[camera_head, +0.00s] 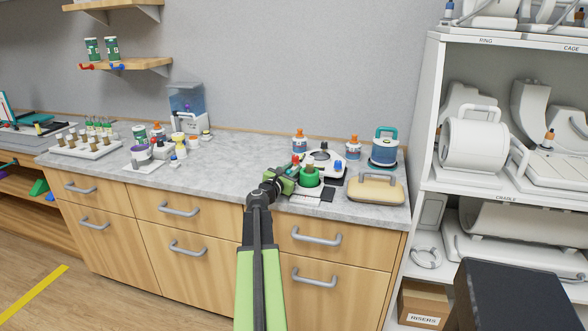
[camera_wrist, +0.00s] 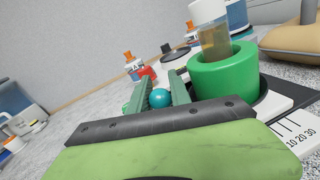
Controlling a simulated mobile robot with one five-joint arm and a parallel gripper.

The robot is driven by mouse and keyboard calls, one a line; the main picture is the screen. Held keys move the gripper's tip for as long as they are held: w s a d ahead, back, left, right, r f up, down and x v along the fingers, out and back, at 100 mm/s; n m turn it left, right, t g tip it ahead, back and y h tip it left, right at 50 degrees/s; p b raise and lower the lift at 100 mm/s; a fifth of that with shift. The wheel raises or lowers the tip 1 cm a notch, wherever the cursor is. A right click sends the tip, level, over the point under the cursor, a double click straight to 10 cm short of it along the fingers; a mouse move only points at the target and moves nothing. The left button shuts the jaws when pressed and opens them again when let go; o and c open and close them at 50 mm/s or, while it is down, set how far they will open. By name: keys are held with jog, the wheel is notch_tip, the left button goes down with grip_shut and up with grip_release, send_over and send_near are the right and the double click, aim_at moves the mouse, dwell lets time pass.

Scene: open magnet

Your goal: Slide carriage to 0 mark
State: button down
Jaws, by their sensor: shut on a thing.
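A green cup-shaped holder (camera_head: 309,179) with an amber vial in it stands on the counter, just right of my gripper (camera_head: 284,181). In the wrist view the holder (camera_wrist: 225,75) is large at the right, with the amber vial (camera_wrist: 214,40) upright in it. My gripper (camera_wrist: 160,95) is shut on a teal ball knob (camera_wrist: 159,98), which sits between its two green fingers. What joins the knob to the holder is hidden. A white scale strip (camera_wrist: 296,130) with marks 10, 20, 30 lies at the lower right; its 0 mark is not visible.
A white device (camera_head: 322,163) with a dark knob stands behind the holder. A tan cushion with a handle (camera_head: 375,190) lies to the right. Orange-capped bottles (camera_head: 299,146) stand behind. The counter left of my gripper (camera_head: 225,170) is clear.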

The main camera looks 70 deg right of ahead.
jog(key=c, duration=1.5)
grip_release()
jog(key=shift+s, duration=0.1)
jog(key=a, duration=0.4)
jog(key=w+a, duration=0.1)
jog(key=a, duration=0.7)
jog(key=shift+w, duration=0.4)
jog(key=shift+d, duration=0.1)
